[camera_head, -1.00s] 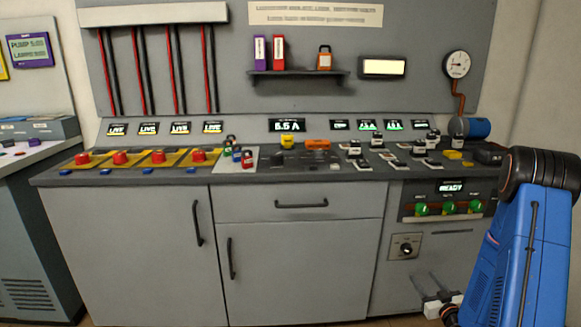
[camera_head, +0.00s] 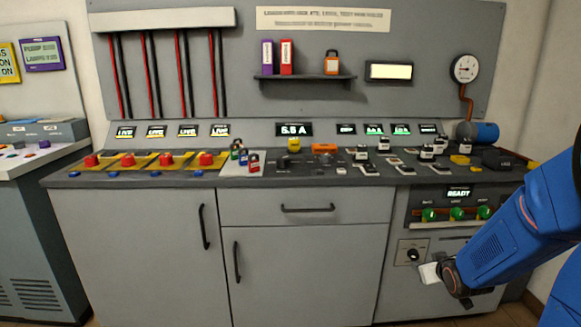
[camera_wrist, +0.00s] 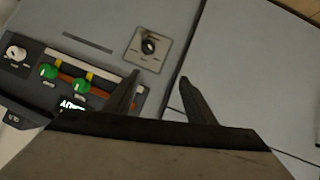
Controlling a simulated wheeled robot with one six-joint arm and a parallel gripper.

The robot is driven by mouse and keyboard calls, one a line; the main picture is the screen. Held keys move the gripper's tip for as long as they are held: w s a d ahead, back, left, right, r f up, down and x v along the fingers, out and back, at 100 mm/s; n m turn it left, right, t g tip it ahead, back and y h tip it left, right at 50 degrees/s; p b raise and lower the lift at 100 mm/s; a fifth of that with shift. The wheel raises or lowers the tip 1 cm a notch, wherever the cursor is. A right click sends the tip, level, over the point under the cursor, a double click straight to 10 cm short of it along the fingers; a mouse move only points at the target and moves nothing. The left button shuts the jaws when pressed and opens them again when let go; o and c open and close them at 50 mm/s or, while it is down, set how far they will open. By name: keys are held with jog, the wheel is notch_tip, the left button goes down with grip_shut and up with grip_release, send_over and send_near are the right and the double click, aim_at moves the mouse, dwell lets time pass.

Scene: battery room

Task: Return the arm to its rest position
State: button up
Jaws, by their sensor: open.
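My blue arm comes in from the right edge of the head view and bends down in front of the cabinet's right part. My gripper shows in the wrist view (camera_wrist: 158,92), its two dark fingers spread apart with nothing between them. In the head view only its pale wrist end shows, low in front of the right panel, and its fingers cannot be made out. The fingers point toward the grey cabinet front (camera_wrist: 235,65), near a rotary knob on a square plate (camera_wrist: 149,46). I cannot tell how close they are to it.
The grey console (camera_head: 130,230) spans the view, with red buttons (camera_head: 166,160), padlocks (camera_head: 254,163) and small switches on top. Green knobs (camera_head: 456,214) sit under a READY display (camera_head: 458,193). A shelf (camera_head: 305,77) holds binders and an orange lock. A second console (camera_head: 35,160) stands left.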

jog(key=s+a+r+g, duration=0.2)
jog(key=s+a+r, duration=0.1)
jog(key=s, duration=0.8)
jog(key=s+a+r+m+g+y, duration=0.1)
jog(key=s+a+r, duration=0.3)
jog(key=s, duration=0.7)
jog(key=s+a+r+g, duration=0.3)
jog(key=s+a, duration=0.4)
jog(key=s, duration=0.4)
jog(key=shift+a+r+m+y, duration=0.15)
jog(key=shift+r+m+y, duration=0.25)
jog(key=shift+r, duration=0.2)
